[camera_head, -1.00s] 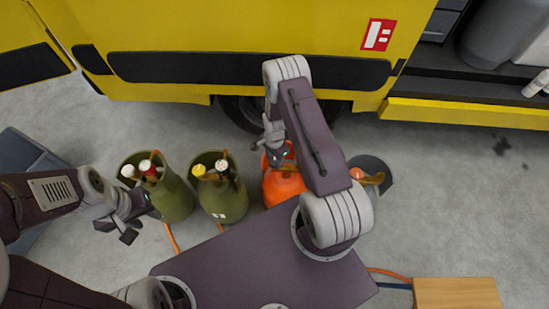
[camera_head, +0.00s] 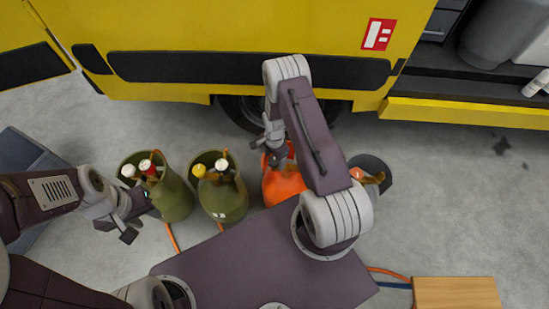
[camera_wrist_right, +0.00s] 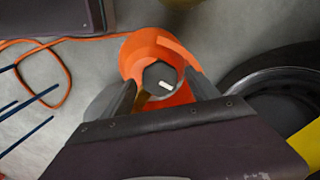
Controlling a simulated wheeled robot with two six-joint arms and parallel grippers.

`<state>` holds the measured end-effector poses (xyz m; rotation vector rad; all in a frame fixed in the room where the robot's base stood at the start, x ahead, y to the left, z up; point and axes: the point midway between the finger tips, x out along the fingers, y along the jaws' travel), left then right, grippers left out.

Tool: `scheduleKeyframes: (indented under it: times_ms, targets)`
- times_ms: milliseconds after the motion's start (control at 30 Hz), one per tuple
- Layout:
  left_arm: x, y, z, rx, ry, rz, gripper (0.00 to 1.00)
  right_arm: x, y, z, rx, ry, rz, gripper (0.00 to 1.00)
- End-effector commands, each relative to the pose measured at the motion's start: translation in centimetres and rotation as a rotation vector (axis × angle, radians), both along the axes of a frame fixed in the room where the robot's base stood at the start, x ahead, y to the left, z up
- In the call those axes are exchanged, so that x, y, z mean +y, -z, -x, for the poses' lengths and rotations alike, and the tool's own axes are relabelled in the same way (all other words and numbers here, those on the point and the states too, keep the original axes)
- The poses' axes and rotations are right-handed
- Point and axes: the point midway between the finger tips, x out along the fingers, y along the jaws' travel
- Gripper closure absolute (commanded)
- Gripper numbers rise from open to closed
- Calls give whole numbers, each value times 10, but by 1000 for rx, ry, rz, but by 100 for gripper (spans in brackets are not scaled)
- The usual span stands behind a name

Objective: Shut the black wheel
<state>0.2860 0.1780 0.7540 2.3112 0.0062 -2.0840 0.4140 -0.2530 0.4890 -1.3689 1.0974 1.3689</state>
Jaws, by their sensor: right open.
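The black wheel (camera_wrist_right: 160,79) shows in the right wrist view as a dark, many-sided knob with a white mark, inside the orange collar of the orange cylinder (camera_wrist_right: 148,46). My right gripper (camera_wrist_right: 161,88) is open, with one finger on each side of the wheel; I cannot tell whether they touch it. In the head view my right gripper (camera_head: 276,156) is over the orange cylinder (camera_head: 284,187), and it and the arm hide the wheel there. My left gripper (camera_head: 136,218) is beside the leftmost green cylinder, apart from the wheel; its jaws are too unclear to judge.
Two green cylinders (camera_head: 173,200) (camera_head: 223,201) with small coloured knobs stand left of the orange one. A dark grey cylinder (camera_head: 378,164) stands to its right. The yellow vehicle (camera_head: 220,35) closes off the back. Orange hoses (camera_head: 390,273) and a wooden box (camera_head: 456,292) are in front.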

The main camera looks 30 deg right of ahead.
Motion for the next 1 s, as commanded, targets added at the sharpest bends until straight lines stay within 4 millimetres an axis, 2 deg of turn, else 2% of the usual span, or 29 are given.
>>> scheduleKeyframes:
  times_ms: [133, 333, 500, 1000]
  targets:
    - [0, -8, 0, 0, 0, 0, 64, 0, -20, -1, -1, 0, 0, 31]
    - [0, -21, 0, 0, 0, 0, 64, 0, -66, -1, -3, 0, 0, 31]
    - [0, -26, 0, 0, 0, 0, 64, 0, -88, 0, -1, 0, 0, 31]
    - [0, -25, 0, 0, 0, 0, 64, 0, -90, 0, 0, 0, 0, 31]
